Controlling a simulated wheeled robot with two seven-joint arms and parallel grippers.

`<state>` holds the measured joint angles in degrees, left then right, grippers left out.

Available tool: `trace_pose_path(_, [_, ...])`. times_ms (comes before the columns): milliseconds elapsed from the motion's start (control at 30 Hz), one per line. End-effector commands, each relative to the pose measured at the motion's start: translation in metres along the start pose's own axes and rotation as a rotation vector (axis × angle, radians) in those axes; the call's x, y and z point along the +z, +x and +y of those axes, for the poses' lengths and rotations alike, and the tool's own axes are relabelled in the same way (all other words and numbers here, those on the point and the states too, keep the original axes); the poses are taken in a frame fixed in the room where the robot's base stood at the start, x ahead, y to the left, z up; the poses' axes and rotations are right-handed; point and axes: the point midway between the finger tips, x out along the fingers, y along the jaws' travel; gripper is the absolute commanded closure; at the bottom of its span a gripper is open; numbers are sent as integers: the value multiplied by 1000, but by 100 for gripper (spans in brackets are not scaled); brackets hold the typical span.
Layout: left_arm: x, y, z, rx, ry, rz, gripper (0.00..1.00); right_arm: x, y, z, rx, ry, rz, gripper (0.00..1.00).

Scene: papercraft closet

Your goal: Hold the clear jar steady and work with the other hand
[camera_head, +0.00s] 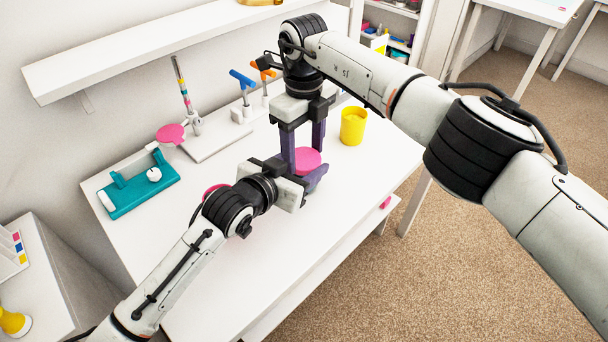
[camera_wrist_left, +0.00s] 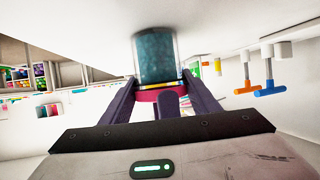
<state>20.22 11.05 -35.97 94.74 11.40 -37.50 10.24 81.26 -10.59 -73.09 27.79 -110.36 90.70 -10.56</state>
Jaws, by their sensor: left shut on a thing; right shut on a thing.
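The clear jar, with teal contents (camera_wrist_left: 157,52), stands on the white table (camera_head: 250,290) in the left wrist view, where the picture is upside down. A pink lid (camera_head: 307,160) is at its top; its rim also shows in the left wrist view (camera_wrist_left: 150,97). My left gripper (camera_head: 312,178) reaches in from the left and is shut around the jar, with a finger at either side. My right gripper (camera_head: 303,150) points straight down from above and is shut on the pink lid. The jar's body is mostly hidden in the head view.
A yellow cup (camera_head: 353,126) stands close right of my right gripper. Blue-handled (camera_head: 242,80) and orange-handled (camera_head: 263,69) tools stand behind. A teal holder (camera_head: 140,184) and a white stand with a pink disc (camera_head: 170,134) are at left. The table's front is clear.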

Motion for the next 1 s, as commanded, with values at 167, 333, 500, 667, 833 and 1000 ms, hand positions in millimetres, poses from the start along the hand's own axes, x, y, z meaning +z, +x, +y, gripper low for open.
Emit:
trace_pose_path(167, [0, 0, -2, -5, 3, 0, 100, -1, 1, 1, 2, -4, 5, 70])
trace_pose_path(333, [0, 0, -3, -5, 4, 0, 100, -1, 1, 1, 2, -3, 5, 35])
trace_pose_path(500, [0, 0, -2, -3, 3, 0, 100, -1, 1, 1, 1, -2, 4, 24])
trace_pose_path(667, [0, 0, -1, -2, 2, 0, 100, 0, 0, 0, 1, -1, 2, 24])
trace_pose_path(833, [0, 0, 0, -1, 1, 0, 100, 0, -10, 0, -1, -1, 0, 24])
trace_pose_path(1000, [0, 0, 0, 0, 1, 0, 100, 0, -33, 0, -2, -1, -1, 24])
